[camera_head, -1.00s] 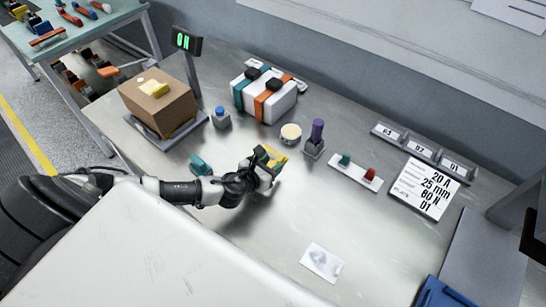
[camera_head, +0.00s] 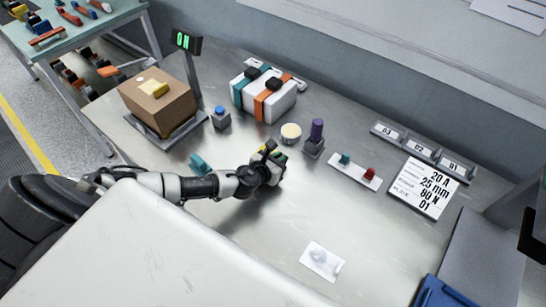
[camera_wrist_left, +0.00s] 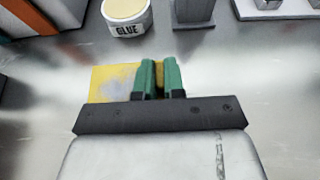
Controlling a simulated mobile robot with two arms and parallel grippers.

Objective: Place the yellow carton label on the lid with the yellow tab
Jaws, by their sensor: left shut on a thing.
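My left gripper (camera_head: 279,157) is low over the middle of the metal bench. In the left wrist view its green fingers (camera_wrist_left: 160,78) are shut on a flat yellow label (camera_wrist_left: 109,82) with a greyish patch, which sticks out to the left of the fingers. In the head view the label is mostly hidden by the hand. A brown carton (camera_head: 158,105) sits on a grey scale at the bench's left, with a pale yellow piece (camera_head: 152,88) on its top. I cannot tell whether this piece is the yellow tab. My right gripper is not in view.
A glue pot (camera_head: 291,132) and a purple-handled stamp (camera_head: 316,136) stand just beyond the hand. A strapped white box (camera_head: 268,95), a blue-button block (camera_head: 220,119) and a teal piece (camera_head: 199,164) are nearby. A white card (camera_head: 321,261) lies in front; bench around it is clear.

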